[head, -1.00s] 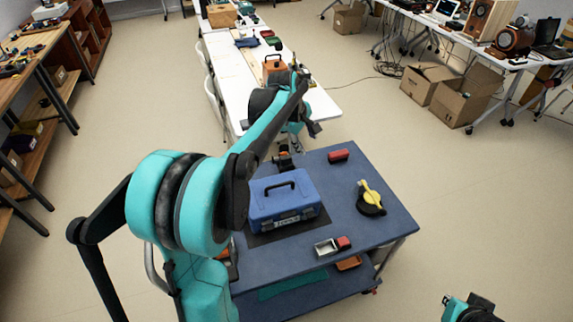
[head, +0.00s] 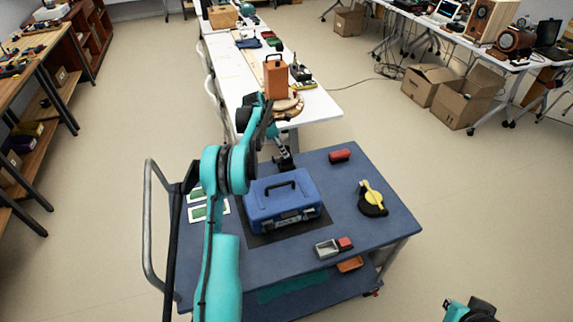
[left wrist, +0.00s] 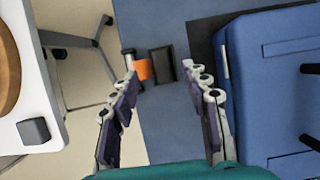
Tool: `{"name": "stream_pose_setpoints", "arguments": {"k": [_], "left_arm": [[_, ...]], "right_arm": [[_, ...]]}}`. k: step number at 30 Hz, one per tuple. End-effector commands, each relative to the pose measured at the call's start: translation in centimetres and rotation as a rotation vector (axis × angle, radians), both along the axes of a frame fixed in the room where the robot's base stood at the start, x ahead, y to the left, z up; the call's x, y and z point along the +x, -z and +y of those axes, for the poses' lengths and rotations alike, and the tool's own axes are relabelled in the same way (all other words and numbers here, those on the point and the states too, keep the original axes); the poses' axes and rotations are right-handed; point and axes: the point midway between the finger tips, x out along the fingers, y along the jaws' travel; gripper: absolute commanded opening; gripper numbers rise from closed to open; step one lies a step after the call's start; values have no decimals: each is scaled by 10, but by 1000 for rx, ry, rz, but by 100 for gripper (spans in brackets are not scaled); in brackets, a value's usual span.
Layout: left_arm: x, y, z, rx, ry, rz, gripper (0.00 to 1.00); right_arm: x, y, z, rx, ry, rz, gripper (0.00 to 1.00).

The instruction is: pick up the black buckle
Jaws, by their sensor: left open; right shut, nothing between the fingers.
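A black, roughly rectangular piece (left wrist: 161,65), which looks like the black buckle, lies on the blue cart top in the left wrist view. My left gripper (left wrist: 160,75) is open above the cart, with its fingertips on either side of the black piece and nothing held. In the head view my left gripper (head: 285,161) is at the cart's far edge, behind the blue toolbox, and the buckle cannot be made out there. My right gripper (head: 472,309) is only partly in view at the bottom right, away from the cart.
An orange piece (left wrist: 143,69) lies just left of the black piece. A blue toolbox (head: 283,202) stands close to its right in the wrist view. A red block (head: 340,155), a yellow-and-black tool (head: 372,199) and a grey tray (head: 326,249) are on the cart. A white table (left wrist: 35,80) is beyond.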

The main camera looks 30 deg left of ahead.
Motion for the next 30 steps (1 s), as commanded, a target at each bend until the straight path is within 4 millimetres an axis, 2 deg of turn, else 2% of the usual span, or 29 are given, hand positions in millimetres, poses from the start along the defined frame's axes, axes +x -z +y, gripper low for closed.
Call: {"name": "stream_pose_setpoints", "arguments": {"k": [13, 21, 26, 27, 30], "left_arm": [[12, 56, -13, 1, 3, -1, 47], [14, 59, -14, 2, 2, -1, 47], [14, 59, -14, 2, 2, -1, 4], [14, 59, -14, 2, 2, -1, 0], [14, 59, -14, 2, 2, -1, 0]], "right_arm": [[0, 29, 0, 0, 0, 0, 0], [0, 29, 0, 0, 0, 0, 0], [0, 28, 0, 0, 0, 0, 0], [0, 29, 0, 0, 0, 0, 0], [0, 29, 0, 0, 0, 0, 0]]}}
